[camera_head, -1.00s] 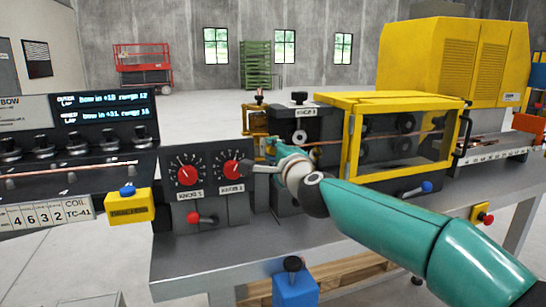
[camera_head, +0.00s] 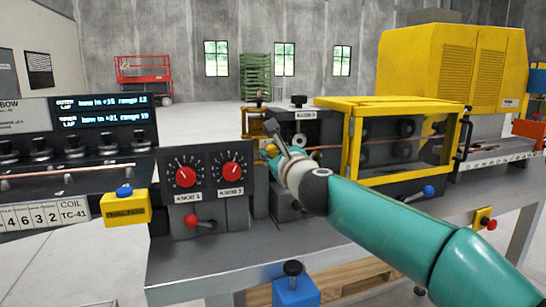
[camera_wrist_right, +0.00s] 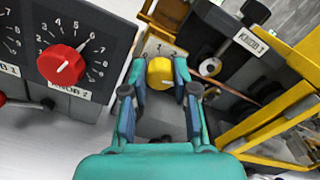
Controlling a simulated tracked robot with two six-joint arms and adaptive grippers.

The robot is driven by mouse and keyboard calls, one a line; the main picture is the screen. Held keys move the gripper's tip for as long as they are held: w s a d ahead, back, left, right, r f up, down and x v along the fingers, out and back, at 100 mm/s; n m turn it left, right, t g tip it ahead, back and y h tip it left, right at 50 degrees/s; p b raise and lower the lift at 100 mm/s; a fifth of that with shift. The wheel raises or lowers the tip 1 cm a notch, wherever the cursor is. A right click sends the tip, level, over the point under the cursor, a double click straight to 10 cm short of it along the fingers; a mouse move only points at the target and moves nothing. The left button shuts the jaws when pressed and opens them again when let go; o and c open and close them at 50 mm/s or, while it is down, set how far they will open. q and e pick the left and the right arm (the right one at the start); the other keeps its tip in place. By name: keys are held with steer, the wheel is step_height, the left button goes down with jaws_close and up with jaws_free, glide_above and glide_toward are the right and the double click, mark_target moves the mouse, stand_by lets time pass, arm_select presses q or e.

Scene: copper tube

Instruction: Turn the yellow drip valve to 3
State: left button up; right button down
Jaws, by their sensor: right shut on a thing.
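The yellow drip valve (camera_wrist_right: 159,72) is a round yellow knob in front of a pale numbered plate (camera_wrist_right: 160,48) in the right wrist view. The fingers of my right gripper (camera_wrist_right: 160,84) stand on both sides of it and are shut on it. The valve's pointer and the plate's numbers are too small to read surely. In the head view my right gripper (camera_head: 274,142) is beside the dark machine block, with a grey finger part pointing up, and it mostly hides the valve. My left gripper is not in view.
Two red knobs, KNOB 1 (camera_head: 185,176) and KNOB 2 (camera_head: 231,172), sit on a dark panel just left of my gripper. A yellow-framed guard (camera_head: 349,150) stands close on the right. A copper tube (camera_wrist_right: 209,66) runs nearby.

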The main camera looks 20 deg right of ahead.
steer(key=shift+w+f+m, duration=0.1)
steer(key=shift+f+m, duration=0.15)
steer(key=shift+m, duration=0.45)
steer(key=shift+f+m, duration=0.2)
steer(key=shift+m, duration=0.5)
steer(key=c, duration=0.9)
jaws_free()
steer(key=shift+r, duration=0.25)
steer(key=shift+s+r, duration=0.1)
steer(key=shift+s, duration=0.6)
steer(key=s, duration=1)
steer(key=shift+s+d, duration=0.2)
steer(key=shift+s, duration=0.15)
